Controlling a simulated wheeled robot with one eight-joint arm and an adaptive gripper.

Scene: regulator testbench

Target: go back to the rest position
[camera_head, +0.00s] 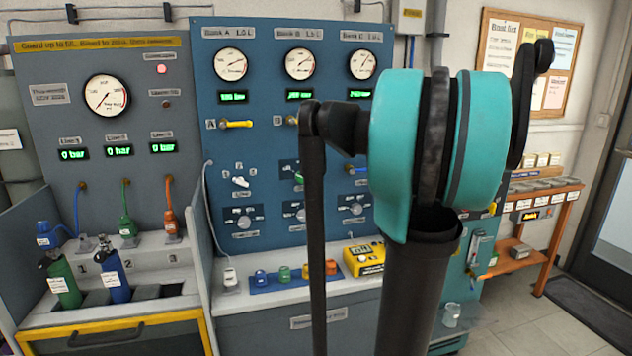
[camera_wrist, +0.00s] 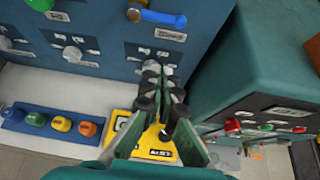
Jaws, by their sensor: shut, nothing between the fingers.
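My gripper (camera_wrist: 158,72) shows in the wrist view with its fingertips together and nothing between them. It points toward the lower right of the blue test panel (camera_wrist: 70,18), in front of a grey knob; I cannot tell the gap. A yellow handheld device (camera_wrist: 152,153) lies on the bench below, partly hidden by the fingers. In the head view my teal and black arm stands raised across the right of the panel (camera_head: 225,170), and my gripper cannot be made out there.
A row of coloured caps sits on a blue strip (camera_head: 263,287) on the bench, left of the yellow device (camera_head: 363,259). A green and a blue cylinder (camera_head: 112,270) stand in the left bay. A teal cabinet (camera_wrist: 240,60) stands close on the right. An orange shelf table (camera_head: 515,262) is farther right.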

